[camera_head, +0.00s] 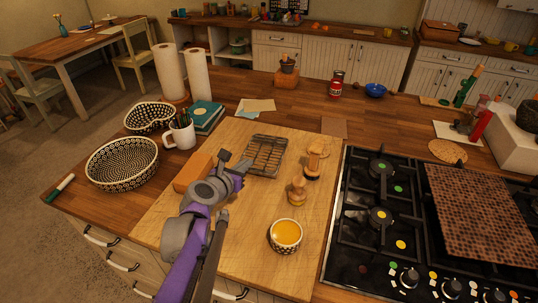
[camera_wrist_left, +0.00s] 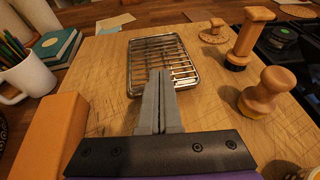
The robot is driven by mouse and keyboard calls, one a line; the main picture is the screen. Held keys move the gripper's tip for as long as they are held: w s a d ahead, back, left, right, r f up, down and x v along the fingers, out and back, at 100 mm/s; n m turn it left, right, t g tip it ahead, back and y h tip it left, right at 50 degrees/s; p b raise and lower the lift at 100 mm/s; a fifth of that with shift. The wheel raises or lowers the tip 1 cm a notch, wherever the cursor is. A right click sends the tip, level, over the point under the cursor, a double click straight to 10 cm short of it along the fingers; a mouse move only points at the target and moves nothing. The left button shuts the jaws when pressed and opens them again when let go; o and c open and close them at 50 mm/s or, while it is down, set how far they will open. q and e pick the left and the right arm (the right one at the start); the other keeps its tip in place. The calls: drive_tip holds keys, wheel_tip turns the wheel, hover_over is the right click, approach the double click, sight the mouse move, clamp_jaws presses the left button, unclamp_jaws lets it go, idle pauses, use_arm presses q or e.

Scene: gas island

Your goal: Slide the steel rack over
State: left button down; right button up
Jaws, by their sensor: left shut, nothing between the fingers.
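The steel rack (camera_head: 266,155) is a small rectangular wire rack lying flat on the wooden board (camera_head: 240,235), towards its far side. It also shows in the left wrist view (camera_wrist_left: 180,62), beyond and around my fingertips. My left gripper (camera_head: 245,164) is shut and empty, with its fingers pointing at the rack's near left part. In the left wrist view the fingertips (camera_wrist_left: 160,76) overlap the rack's near edge. I cannot tell whether they touch it. The right gripper is not in view.
An orange block (camera_head: 193,173) lies left of the rack. Wooden stamps (camera_head: 298,190) and a patterned bowl (camera_head: 286,235) stand to the right and front. A white mug (camera_head: 180,135) and books (camera_head: 206,117) are at the left. The stove (camera_head: 375,245) borders the board's right.

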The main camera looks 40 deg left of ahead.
sight(262, 157)
use_arm(q)
drive_tip(key=f, duration=0.1)
drive_tip(key=f+b, duration=0.2)
drive_tip(key=f, duration=0.1)
drive_tip(key=shift+s+d, duration=0.15)
drive_tip(key=shift+s, duration=0.2)
drive_tip(key=w+a, duration=0.1)
drive_tip(key=w, duration=0.6)
drive_tip(key=w+a, duration=0.1)
drive_tip(key=w, duration=0.3)
drive_tip(key=shift+w+a+r, duration=0.15)
drive_tip(key=shift+w+a, duration=0.1)
drive_tip(key=shift+a, duration=0.1)
drive_tip(key=shift+w+a+f, duration=0.1)
drive_tip(key=shift+w+f, duration=0.15)
drive_tip(key=shift+f, duration=0.6)
drive_tip(key=shift+s, duration=0.2)
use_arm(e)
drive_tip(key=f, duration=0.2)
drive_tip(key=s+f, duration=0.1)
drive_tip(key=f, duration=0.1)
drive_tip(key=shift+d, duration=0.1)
